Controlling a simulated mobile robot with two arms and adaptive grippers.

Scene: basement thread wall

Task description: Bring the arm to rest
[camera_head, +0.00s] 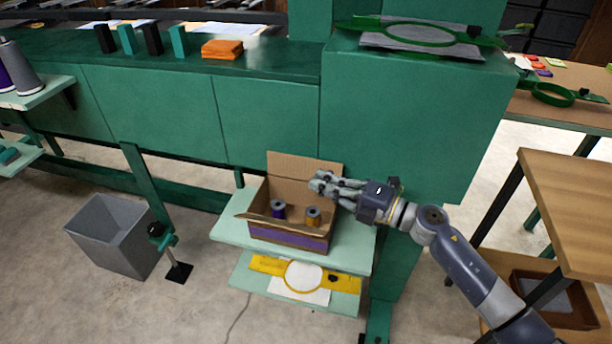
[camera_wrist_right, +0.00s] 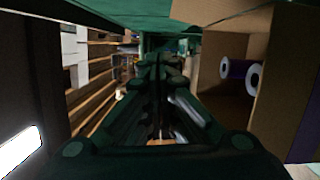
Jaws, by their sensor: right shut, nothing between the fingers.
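My right gripper (camera_head: 322,183) is shut and empty. In the head view it hangs above the right side of an open cardboard box (camera_head: 290,238), its arm coming in from the lower right. In the right wrist view the shut fingers (camera_wrist_right: 158,85) point away from the camera, with the box (camera_wrist_right: 212,75) on the right side. My left gripper is not in view.
The box stands on a pale green shelf (camera_head: 225,232). A lower shelf holds a yellow hoop frame (camera_head: 265,265). A grey bin (camera_head: 112,238) is on the floor at left. A green machine body (camera_head: 410,120) rises behind the arm. A wooden table (camera_head: 580,200) stands at right.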

